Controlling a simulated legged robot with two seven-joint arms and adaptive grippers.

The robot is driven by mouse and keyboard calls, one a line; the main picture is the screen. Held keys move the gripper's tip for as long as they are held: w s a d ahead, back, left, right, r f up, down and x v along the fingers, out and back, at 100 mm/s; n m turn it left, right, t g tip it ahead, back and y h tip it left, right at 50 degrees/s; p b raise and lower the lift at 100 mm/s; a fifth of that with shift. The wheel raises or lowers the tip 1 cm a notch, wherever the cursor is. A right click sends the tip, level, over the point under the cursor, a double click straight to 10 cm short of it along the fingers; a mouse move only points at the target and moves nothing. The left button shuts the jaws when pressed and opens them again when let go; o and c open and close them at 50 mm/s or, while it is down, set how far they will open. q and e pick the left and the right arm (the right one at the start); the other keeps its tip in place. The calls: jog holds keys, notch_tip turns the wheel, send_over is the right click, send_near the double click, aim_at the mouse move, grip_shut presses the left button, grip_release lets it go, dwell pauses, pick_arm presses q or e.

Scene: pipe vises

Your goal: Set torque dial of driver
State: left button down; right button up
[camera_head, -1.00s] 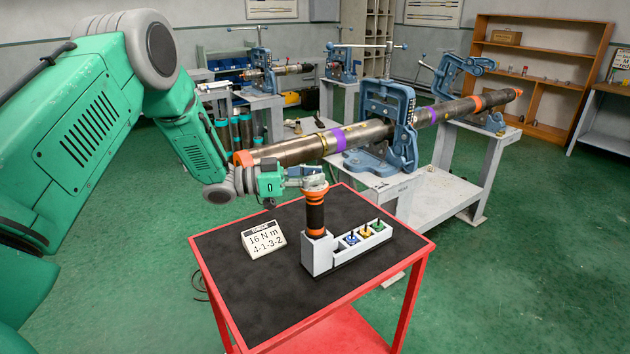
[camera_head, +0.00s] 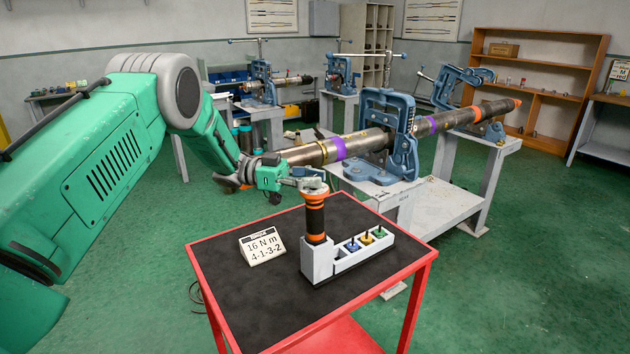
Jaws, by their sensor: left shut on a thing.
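The driver (camera_head: 315,218) is black with orange bands and stands upright in a grey-white holder (camera_head: 318,260) on the red cart. My left gripper (camera_head: 312,187) is at the top of the driver, shut on its dial end (camera_head: 315,194). The fingers hide part of the dial, and its setting is too small to read. A white card (camera_head: 262,246) left of the driver reads "16 N m" and "4-1-3-2". My right gripper is not in view.
The holder's tray (camera_head: 364,249) has blue, yellow and green pieces. The red cart's black top (camera_head: 240,300) is mostly clear.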

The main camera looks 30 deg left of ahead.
pick_arm(q)
jog(key=c, duration=1.3)
grip_release()
jog(key=v, duration=1.2)
jog(key=shift+w+a+f, duration=0.1)
jog(key=shift+a+f, duration=0.05)
